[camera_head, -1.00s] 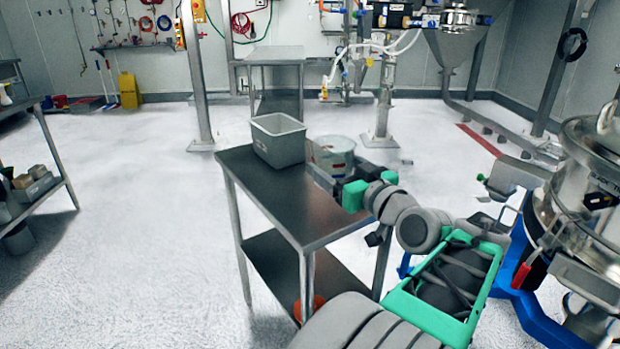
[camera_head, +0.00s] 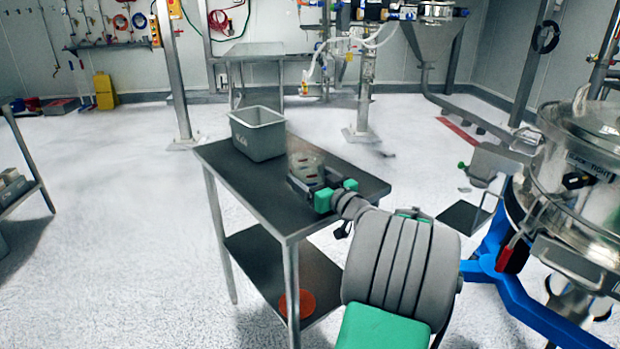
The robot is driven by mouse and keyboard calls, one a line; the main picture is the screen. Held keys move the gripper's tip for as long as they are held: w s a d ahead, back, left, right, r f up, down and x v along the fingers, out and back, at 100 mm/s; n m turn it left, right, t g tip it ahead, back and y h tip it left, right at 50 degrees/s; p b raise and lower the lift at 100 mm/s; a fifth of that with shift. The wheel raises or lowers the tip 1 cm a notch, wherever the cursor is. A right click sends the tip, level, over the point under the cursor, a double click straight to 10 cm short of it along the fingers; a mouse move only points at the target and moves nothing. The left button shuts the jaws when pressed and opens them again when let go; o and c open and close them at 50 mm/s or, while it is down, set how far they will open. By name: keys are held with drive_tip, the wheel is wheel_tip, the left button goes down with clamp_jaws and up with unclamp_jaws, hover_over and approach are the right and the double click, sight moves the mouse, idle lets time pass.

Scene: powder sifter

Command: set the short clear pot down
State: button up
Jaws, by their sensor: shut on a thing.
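The short clear pot (camera_head: 305,165) is a see-through round vessel in the head view. It is at the right part of the steel table (camera_head: 228,175), beside the grey bin. My gripper (camera_head: 315,187) reaches in from the right, low over the tabletop, and is shut on the pot. The pot looks upright. Its base is partly hidden by the gripper's fingers, so I cannot tell whether it touches the table.
A grey rectangular bin (camera_head: 258,135) stands on the table's far side. The table's near left top is clear. An orange round object (camera_head: 297,303) lies on its lower shelf. A large steel sifter (camera_head: 575,165) on a blue base (camera_head: 510,290) stands at the right.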

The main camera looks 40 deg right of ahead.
drive_tip(key=shift+f, duration=0.2)
drive_tip(key=o, duration=1.7)
drive_tip(key=shift+o, duration=0.2)
drive_tip(key=shift+r, duration=0.1)
drive_tip(key=shift+r, duration=0.2)
drive_tip(key=s+a, duration=0.1)
drive_tip(key=s, duration=1.1)
drive_tip(key=shift+a+f, duration=0.1)
